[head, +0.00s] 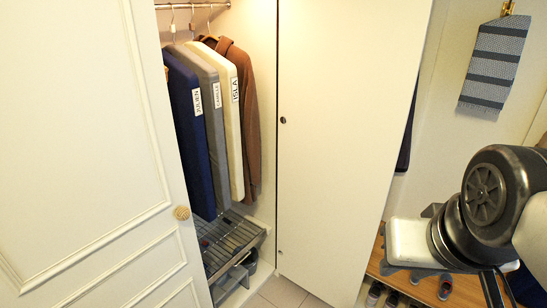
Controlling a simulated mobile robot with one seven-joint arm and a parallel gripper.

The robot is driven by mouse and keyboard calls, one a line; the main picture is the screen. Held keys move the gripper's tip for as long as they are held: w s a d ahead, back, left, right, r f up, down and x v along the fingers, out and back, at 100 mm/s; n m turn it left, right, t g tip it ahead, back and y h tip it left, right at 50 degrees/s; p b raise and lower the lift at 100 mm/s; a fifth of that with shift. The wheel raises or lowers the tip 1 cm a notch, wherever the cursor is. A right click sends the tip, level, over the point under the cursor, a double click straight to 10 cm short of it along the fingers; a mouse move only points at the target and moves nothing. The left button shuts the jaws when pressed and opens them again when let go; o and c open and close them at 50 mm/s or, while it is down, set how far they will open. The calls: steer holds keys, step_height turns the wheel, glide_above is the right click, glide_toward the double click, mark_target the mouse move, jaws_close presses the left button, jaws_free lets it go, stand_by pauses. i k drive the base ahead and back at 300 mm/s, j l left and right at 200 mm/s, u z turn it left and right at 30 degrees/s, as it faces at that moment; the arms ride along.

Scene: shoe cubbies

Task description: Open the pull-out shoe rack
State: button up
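The pull-out shoe rack (236,243) is a grey slatted metal rack low inside the open wardrobe, below the hanging clothes. It appears pushed back within the wardrobe, with its left part hidden by the white door. Small dark shoes seem to lie on its left side. My gripper (408,243) is at the right, far from the rack and in front of a wooden bench. Its white body shows, but its fingers cannot be made out clearly.
A white panelled door (85,130) with a round knob (182,212) fills the left. Garment covers (191,120) and a brown coat (241,90) hang above the rack. A tall white panel (335,150) stands between rack and gripper. Shoes sit under the wooden bench (377,262); a striped scarf (493,65) hangs at right.

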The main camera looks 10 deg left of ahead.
mark_target(250, 244)
steer(key=u, duration=0.9)
steer(key=i+l+u, duration=0.25)
steer(key=i+l, duration=0.25)
steer(key=i, duration=0.3)
steer(key=i+l+u, duration=0.3)
steer(key=i+l, duration=0.35)
steer(key=i, duration=0.1)
